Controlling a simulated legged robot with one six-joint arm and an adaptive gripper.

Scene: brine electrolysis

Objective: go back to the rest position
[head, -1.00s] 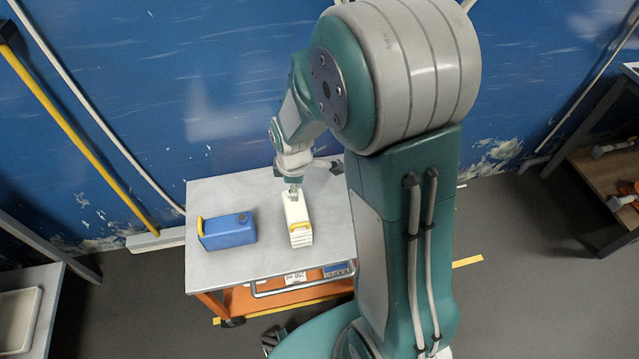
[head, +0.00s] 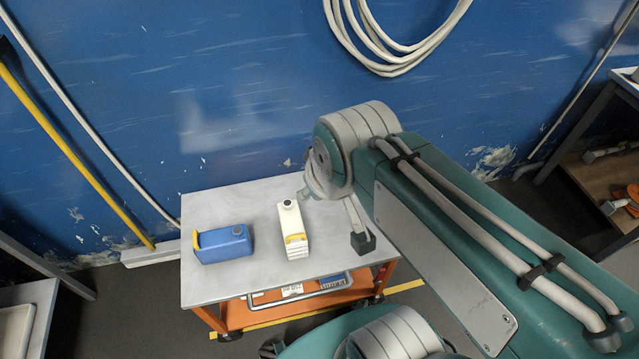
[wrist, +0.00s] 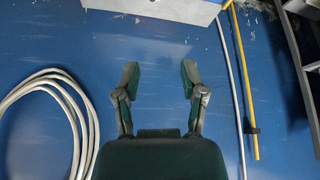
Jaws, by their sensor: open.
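My gripper (wrist: 160,78) is open and empty in the wrist view, its two fingers spread apart in front of the blue wall. A blue container (head: 226,246) with a yellow part lies left of the white one.
The orange cart (head: 237,316) stands near the blue wall. A coiled white hose (head: 405,68) hangs on the wall and also shows in the wrist view (wrist: 88,120). A yellow pipe (head: 75,153) leans at left. Shelves (head: 585,150) stand at right.

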